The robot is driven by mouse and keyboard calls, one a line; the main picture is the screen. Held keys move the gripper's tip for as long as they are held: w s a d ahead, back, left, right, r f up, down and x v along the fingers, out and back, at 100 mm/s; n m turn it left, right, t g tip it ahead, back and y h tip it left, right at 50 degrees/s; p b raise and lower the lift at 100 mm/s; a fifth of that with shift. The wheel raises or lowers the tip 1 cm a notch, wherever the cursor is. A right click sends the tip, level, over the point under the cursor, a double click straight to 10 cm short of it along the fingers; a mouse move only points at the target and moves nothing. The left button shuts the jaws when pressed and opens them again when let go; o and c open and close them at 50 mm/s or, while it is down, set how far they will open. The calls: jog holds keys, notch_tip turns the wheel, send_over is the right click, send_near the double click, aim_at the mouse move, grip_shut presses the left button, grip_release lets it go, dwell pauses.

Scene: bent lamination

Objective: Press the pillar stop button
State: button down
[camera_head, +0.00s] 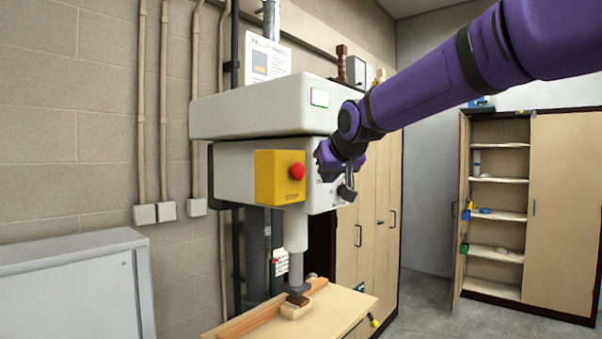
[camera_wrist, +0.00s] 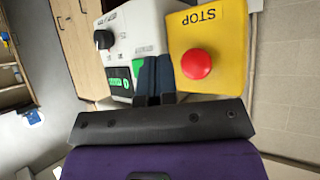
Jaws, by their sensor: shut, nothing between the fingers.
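A red mushroom stop button (camera_head: 297,171) sits on a yellow box (camera_head: 272,190) marked STOP, on the side of a grey drill press head. In the wrist view the red button (camera_wrist: 196,64) is right of my gripper (camera_wrist: 155,68), on the yellow box (camera_wrist: 220,35). My gripper is shut and empty, its dark fingers side by side and pointing at the machine's front panel near the box's edge. It is beside the button, not in front of it. In the head view my purple wrist is just right of the box and my fingertips are hard to make out.
The machine's front panel has a black knob (camera_wrist: 103,40) and a green-lit display (camera_wrist: 120,84). A wooden table (camera_head: 350,305) stands below the spindle. A grey cabinet (camera_head: 75,280) is at left, and an open wooden cupboard (camera_head: 497,215) stands at right.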

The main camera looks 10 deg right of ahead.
jog(key=shift+w+a, duration=0.7)
jog(key=shift+w, duration=0.25)
jog(key=shift+w+a, duration=0.65)
jog(key=shift+w, duration=0.3)
jog(key=shift+w+a, duration=0.1)
dwell(0.7)
jog(key=shift+w+a, duration=0.15)
jog(key=shift+w, duration=0.05)
jog(key=shift+w+a, duration=0.3)
jog(key=shift+w, duration=0.15)
dwell(1.0)
jog(key=shift+s, duration=0.1)
jog(key=shift+s+d, duration=0.55)
jog(key=shift+s, duration=0.15)
jog(key=shift+s+d, duration=0.1)
jog(key=shift+s+d, duration=0.7)
jog(key=shift+s, duration=0.25)
jog(key=shift+s+d, duration=0.65)
jog(key=shift+s, duration=0.3)
